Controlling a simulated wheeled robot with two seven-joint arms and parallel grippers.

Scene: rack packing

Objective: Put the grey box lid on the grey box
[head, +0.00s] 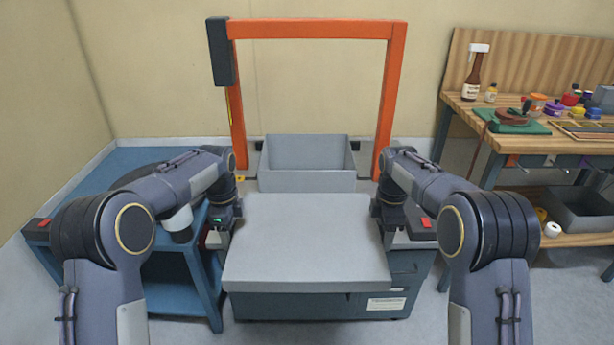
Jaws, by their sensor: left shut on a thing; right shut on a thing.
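The grey box lid (309,240) is a wide flat slab in the middle of the head view, close to me. My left gripper (222,232) is shut on its left edge and my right gripper (384,228) is shut on its right edge. The fingertips are mostly hidden by the lid and the wrists. The grey box (307,181) stands open-topped beyond the lid, under an orange frame. The lid's far edge overlaps the lower front of the box in the picture. The inside of the box looks empty.
An orange frame (396,90) arches around the box. A blue table (150,160) stands at left. A dark blue cabinet (300,306) is below the lid. A wooden workbench (470,108) at right holds bottles and small items, with a grey bin (580,215) on its lower shelf.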

